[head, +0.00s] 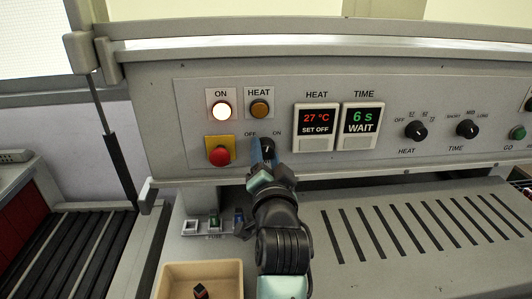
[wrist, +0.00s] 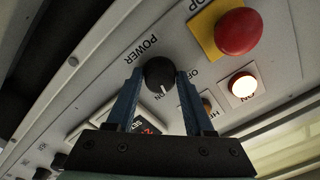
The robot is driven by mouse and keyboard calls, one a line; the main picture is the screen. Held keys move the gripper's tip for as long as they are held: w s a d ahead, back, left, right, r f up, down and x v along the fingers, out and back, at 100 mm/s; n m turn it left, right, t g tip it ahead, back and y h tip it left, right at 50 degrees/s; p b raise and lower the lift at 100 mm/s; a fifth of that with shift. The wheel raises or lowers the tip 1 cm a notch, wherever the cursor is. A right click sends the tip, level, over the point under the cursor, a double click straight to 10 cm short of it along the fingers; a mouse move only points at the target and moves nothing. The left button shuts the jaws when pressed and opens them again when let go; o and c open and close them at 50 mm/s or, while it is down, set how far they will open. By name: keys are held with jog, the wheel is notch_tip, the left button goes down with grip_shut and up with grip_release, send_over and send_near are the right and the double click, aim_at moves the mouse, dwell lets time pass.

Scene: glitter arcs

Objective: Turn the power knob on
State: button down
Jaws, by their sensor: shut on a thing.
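The black power knob (head: 267,146) is on the sloping grey panel, between the OFF and ON labels. In the wrist view the knob (wrist: 160,72) sits between the two blue fingers of my gripper (wrist: 159,76), one on each side, and they are shut on it. A short white mark on the knob's edge lies near the ON lettering. In the head view my gripper (head: 262,153) covers part of the knob. The ON lamp (head: 221,111) above and left of it glows white, and it also shows lit in the wrist view (wrist: 243,86).
A red push button (head: 219,155) on a yellow plate stands close left of my gripper. The amber HEAT lamp (head: 259,109) is just above. Lit displays read 27 °C SET OFF (head: 316,121) and 6 s WAIT (head: 360,122). A tan tray (head: 232,268) lies below.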

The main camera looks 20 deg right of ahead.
jog(key=shift+m, duration=1.5)
jog(key=shift+c, duration=1.4)
grip_release()
jog(key=shift+s, duration=0.15)
jog(key=shift+s+a+f, duration=0.1)
jog(key=shift+s, duration=0.15)
jog(key=b+v, duration=0.2)
jog(key=v, duration=1)
jog(key=shift+r, duration=0.2)
jog(key=shift+s, duration=0.1)
